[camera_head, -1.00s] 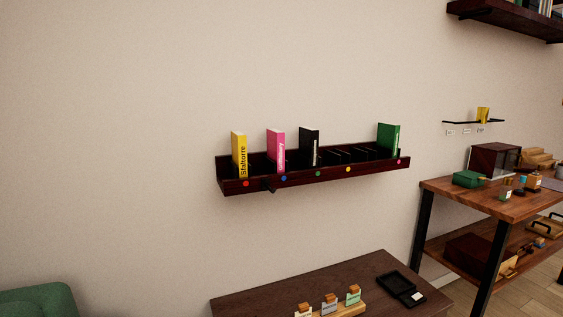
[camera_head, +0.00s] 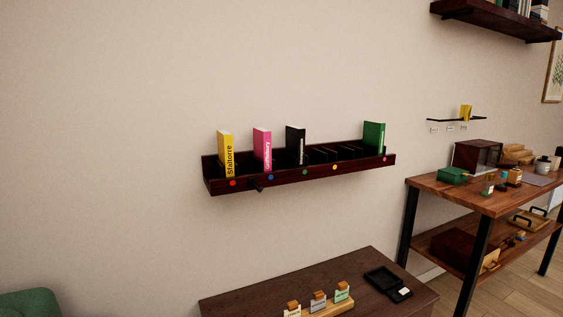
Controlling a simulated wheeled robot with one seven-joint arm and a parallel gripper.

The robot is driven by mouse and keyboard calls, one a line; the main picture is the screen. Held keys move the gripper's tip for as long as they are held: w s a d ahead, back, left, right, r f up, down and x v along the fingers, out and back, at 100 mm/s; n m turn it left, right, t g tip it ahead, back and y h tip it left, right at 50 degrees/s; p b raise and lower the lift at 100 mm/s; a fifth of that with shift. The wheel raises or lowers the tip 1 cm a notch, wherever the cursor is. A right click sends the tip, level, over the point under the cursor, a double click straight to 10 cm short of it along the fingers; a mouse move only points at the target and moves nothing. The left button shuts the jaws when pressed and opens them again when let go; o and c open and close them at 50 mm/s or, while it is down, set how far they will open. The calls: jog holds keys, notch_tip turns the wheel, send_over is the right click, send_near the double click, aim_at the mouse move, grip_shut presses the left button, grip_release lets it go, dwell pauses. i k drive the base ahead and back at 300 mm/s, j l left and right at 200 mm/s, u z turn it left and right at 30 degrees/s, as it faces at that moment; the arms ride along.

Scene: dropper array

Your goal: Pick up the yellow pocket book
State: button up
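A yellow book (camera_head: 226,154) with dark lettering on its spine stands upright at the left end of a dark wooden wall rack (camera_head: 297,175). A pink book (camera_head: 262,149) and a black book (camera_head: 296,146) stand to its right, and a green book (camera_head: 374,138) stands near the right end. Another small yellow item (camera_head: 465,113) sits on a thin black wall shelf farther right; I cannot tell whether it is a book. My gripper is not in view.
Below stands a dark table (camera_head: 240,305) with card holders and a black tray (camera_head: 383,281). A wooden workbench (camera_head: 470,193) with boxes is at right. A green seat (camera_head: 28,303) is at lower left.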

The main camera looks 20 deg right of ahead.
aim_at(224, 140)
jog(key=i+l, duration=0.4)
jog(key=l, duration=0.15)
jog(key=i+l, duration=0.35)
jog(key=l, duration=0.2)
jog(key=i+l+z, duration=0.1)
jog(key=i+l, duration=0.3)
jog(key=l, duration=0.15)
